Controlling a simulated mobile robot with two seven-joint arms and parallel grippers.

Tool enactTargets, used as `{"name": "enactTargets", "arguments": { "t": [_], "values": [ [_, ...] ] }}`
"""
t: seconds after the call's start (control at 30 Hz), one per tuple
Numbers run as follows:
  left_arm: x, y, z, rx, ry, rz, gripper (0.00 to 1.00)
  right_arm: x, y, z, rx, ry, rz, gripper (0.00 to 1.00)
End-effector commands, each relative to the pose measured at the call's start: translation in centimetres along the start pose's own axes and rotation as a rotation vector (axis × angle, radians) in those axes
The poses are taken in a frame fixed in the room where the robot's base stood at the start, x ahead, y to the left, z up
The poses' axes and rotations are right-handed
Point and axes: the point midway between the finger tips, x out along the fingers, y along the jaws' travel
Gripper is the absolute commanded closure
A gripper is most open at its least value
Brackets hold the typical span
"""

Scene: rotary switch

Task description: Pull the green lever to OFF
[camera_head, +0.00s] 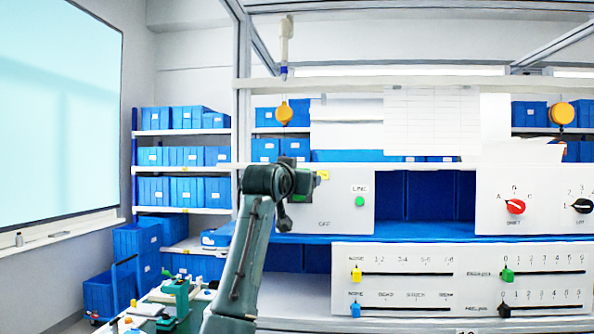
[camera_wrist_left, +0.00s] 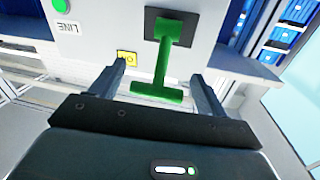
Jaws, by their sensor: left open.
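The green lever (camera_wrist_left: 162,62) is T-shaped and comes out of a dark square plate on a white panel (camera_head: 340,210). In the wrist view its crossbar lies between the two fingers of my left gripper (camera_wrist_left: 158,70). The fingers are open, with a gap visible on each side of the lever. In the head view my left gripper (camera_head: 302,184) is at the panel's left part and hides most of the lever. A yellow ON label (camera_wrist_left: 127,58) is beside the lever, and the OFF lettering (camera_head: 323,224) is lower on the panel. My right gripper is not in view.
A green LINE button (camera_head: 359,201) is right of the lever. Farther right are a red knob (camera_head: 515,206) and a black knob (camera_head: 582,206). Below is a slider panel (camera_head: 430,274). A workbench with green and white parts (camera_head: 177,298) stands lower left.

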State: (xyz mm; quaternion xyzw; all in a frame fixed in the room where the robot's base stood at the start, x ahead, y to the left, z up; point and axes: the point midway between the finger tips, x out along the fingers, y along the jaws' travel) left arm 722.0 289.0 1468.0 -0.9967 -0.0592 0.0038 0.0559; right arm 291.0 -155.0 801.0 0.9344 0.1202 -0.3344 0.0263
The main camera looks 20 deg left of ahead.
Motion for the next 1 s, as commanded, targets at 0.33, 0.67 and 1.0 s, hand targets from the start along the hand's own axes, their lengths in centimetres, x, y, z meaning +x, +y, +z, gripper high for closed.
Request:
{"name": "enactTargets", "arguments": {
  "t": [0.33,0.67,1.0],
  "values": [
    [0.99,0.03,0.06,0.0,0.001,0.0,0.25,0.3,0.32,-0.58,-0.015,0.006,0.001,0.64],
    [0.97,0.03,0.06,0.0,0.001,0.0,0.44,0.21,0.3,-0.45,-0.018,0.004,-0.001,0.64],
    [0.96,0.04,0.06,-0.001,0.0,0.001,0.71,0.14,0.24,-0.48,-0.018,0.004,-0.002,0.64]
  ]
}}
